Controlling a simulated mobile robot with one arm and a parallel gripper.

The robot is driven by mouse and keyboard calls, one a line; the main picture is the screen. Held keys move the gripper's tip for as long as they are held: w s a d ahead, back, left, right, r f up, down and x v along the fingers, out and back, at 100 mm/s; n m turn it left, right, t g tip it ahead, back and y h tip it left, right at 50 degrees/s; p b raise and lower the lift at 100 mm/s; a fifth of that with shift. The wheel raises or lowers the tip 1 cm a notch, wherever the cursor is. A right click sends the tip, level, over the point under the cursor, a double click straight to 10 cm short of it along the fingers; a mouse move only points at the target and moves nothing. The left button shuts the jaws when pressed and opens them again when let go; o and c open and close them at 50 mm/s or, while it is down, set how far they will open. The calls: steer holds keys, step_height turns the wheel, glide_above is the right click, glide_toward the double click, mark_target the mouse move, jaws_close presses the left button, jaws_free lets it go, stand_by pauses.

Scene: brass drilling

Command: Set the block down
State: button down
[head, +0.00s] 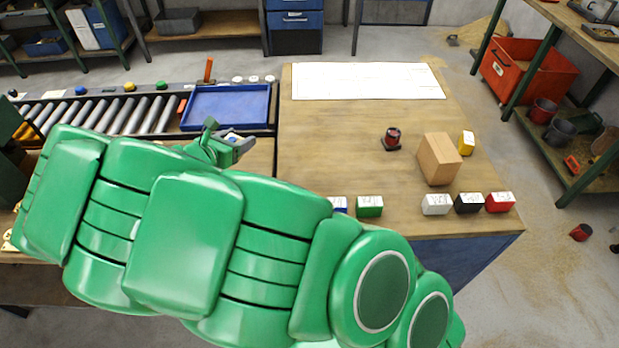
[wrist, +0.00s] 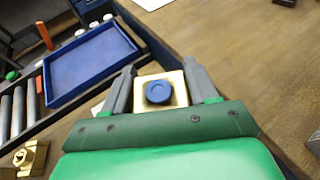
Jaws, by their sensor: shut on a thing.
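My gripper (wrist: 160,84) is shut on a brass block (wrist: 178,82) with a round blue disc on its upper face. The block sits between the two grey fingers. In the head view my gripper (head: 230,150) is left of the wooden table, just below the blue tray (head: 187,126); the held block is not clear there. The tray is empty and shows ahead and to the left in the wrist view (wrist: 93,65). How high the block is held cannot be told.
A second brass piece (wrist: 32,156) lies at lower left. A roller conveyor (head: 110,117) runs left of the tray. The wooden table (head: 330,150) carries a white sheet (head: 367,81), a brown box (head: 439,160), a red-black object (head: 392,138) and several coloured cubes. Its middle is clear.

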mark_target(314, 175)
steer(key=s+d+r+m+g+h, duration=0.1)
steer(key=s+d+m+h, duration=0.1)
steer(key=d, duration=0.8)
steer(key=s+d+r+m+g+h, duration=0.1)
steer(key=s+d, duration=0.1)
steer(key=d, duration=0.7)
steer(key=shift+d+f, duration=0.15)
steer(key=shift+f, duration=1.9)
steer(key=shift+d+f, duration=0.1)
steer(key=shift+f, duration=1.9)
steer(key=shift+f, duration=0.15)
steer(key=shift+c, duration=1.6)
jaws_free()
steer(key=shift+v, duration=6.05)
steer(key=shift+w+r, duration=0.1)
steer(key=shift+r, duration=0.1)
